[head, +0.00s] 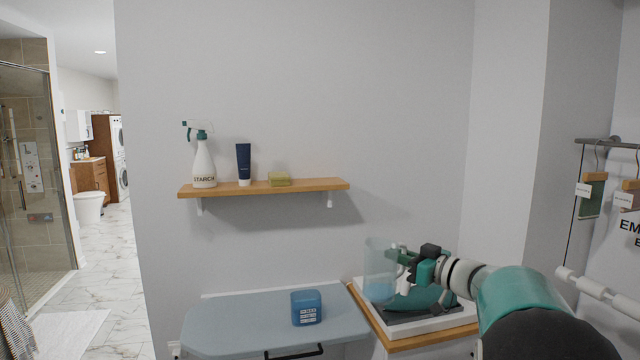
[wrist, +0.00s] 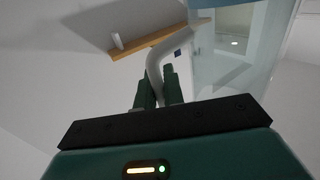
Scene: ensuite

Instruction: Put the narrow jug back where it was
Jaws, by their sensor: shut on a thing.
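The narrow jug (head: 378,262) is clear, with a bluer tint in its lower part. It is upright in the head view, above or in front of the left side of a white tray-like stand; I cannot tell whether it touches it. My gripper (head: 406,265) is on its right side, shut on its pale handle. In the wrist view the curved handle (wrist: 154,68) runs between the fingers of my gripper (wrist: 157,92). The clear jug wall (wrist: 225,75) fills the upper right there. Its base is partly hard to make out.
The white stand (head: 455,318) bears a teal and dark object (head: 428,298), on a wood-edged top. A wall shelf (head: 240,191) holds a spray bottle, tube and sponge. Hangers (head: 597,178) are at right.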

